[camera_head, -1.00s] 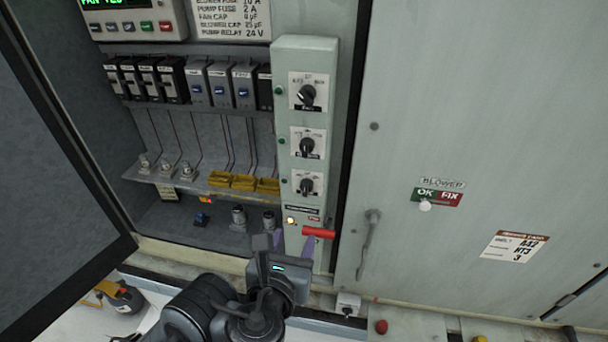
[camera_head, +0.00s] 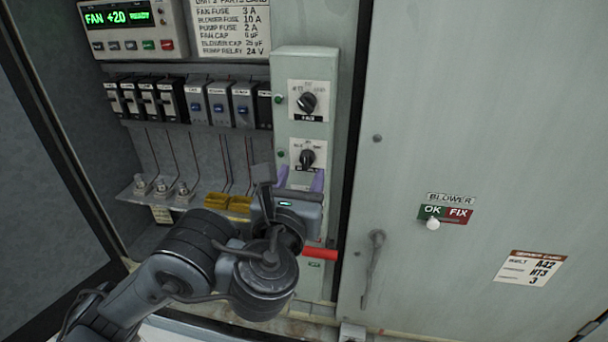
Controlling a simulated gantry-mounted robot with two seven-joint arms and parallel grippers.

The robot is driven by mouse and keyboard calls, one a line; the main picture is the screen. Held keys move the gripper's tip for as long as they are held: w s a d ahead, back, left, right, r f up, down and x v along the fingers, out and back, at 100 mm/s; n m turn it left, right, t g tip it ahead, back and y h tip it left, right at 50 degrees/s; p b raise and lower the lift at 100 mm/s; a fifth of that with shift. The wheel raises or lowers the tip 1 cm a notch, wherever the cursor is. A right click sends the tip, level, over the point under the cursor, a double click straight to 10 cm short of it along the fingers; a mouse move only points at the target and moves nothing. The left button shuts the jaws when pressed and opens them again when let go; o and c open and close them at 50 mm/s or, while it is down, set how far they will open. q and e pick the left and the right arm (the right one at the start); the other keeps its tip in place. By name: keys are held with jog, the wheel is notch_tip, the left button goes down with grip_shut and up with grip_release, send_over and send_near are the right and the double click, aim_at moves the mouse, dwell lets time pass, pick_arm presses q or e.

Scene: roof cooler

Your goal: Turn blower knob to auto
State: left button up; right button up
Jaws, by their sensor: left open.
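A pale green switch panel (camera_head: 322,62) carries a column of black rotary knobs on white plates. The top knob (camera_head: 306,103) and the middle knob (camera_head: 307,158) show; the lowest knob is hidden behind my left gripper (camera_head: 299,180). The plate labels are too blurred or covered for me to tell which knob is the blower's. The left gripper is open, its two purple fingers apart and pointing up, just below and in front of the middle knob. I cannot tell whether they touch it. The right gripper is not in view.
A red handle (camera_head: 320,254) sticks out below the gripper. Breakers (camera_head: 145,98) and yellow blocks (camera_head: 228,203) line the cabinet at left. A display unit (camera_head: 130,28) reads FAN +20. The right door (camera_head: 480,120) has a BLOWER OK/FIX slider (camera_head: 433,224) and a grey handle (camera_head: 374,268).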

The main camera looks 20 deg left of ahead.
aim_at(306, 166)
pick_arm(q)
jog(key=shift+w+a+b, duration=0.2)
jog(key=shift+w+b, duration=0.3)
jog(key=shift+w, duration=0.45)
jog(key=shift+w+a+b, duration=0.2)
jog(key=shift+w+b, duration=0.25)
jog(key=shift+w, duration=0.5)
grip_shut()
jog(key=shift+n, duration=0.4)
jog(key=n+b, duration=0.2)
jog(key=n, duration=0.1)
jog(key=shift+d+f+n, duration=0.15)
jog(key=shift+n, duration=0.15)
jog(key=shift+r+n+b, duration=0.2)
jog(key=shift+n+b, duration=0.75)
jog(key=shift+n, duration=1.25)
